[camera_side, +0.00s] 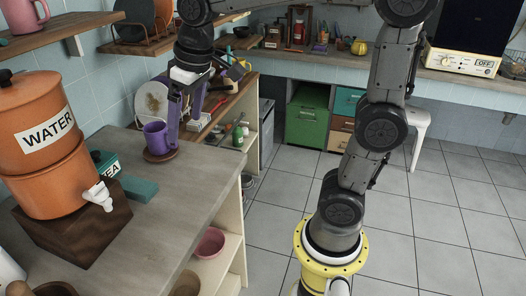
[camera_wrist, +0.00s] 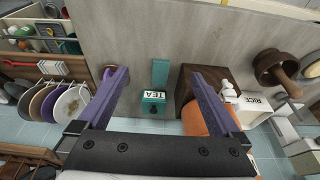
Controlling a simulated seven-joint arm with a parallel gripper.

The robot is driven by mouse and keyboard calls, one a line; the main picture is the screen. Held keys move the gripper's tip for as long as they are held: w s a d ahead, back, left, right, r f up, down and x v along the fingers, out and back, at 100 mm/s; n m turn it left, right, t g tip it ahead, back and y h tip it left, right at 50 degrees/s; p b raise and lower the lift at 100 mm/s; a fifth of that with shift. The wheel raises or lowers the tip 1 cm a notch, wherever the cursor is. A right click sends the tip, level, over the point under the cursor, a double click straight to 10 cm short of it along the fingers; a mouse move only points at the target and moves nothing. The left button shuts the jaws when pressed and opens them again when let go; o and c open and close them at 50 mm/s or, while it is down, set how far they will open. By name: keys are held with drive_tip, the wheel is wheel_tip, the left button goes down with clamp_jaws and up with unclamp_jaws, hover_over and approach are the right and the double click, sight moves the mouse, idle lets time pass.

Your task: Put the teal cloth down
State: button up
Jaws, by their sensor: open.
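The teal cloth (camera_side: 140,188) lies as a small flat folded block on the counter, in front of the teal TEA tin (camera_side: 106,163) and beside the dark wooden stand. In the wrist view the cloth (camera_wrist: 160,72) shows between my fingers, just above the TEA tin (camera_wrist: 153,102). My gripper (camera_side: 184,112) has two purple fingers, spread wide with nothing between them. It is above the far part of the counter, apart from the cloth. The wrist view also shows my gripper (camera_wrist: 159,75) open.
An orange WATER dispenser (camera_side: 45,150) stands on a dark wooden block (camera_side: 75,225) at the left. A purple mug (camera_side: 154,138) on a round brown coaster (camera_side: 160,156) is close to my fingers in the side view. The counter's right part is clear.

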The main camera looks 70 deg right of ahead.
drive_tip(key=s+f+t, duration=0.1)
drive_tip(key=s+f, duration=0.1)
drive_tip(key=s, duration=0.6)
drive_tip(key=s+f+t, duration=0.1)
drive_tip(key=s+f, duration=0.2)
drive_tip(key=s, duration=0.5)
drive_tip(key=shift+s+d, duration=0.15)
drive_tip(key=shift+d, duration=0.1)
drive_tip(key=shift+f, duration=0.1)
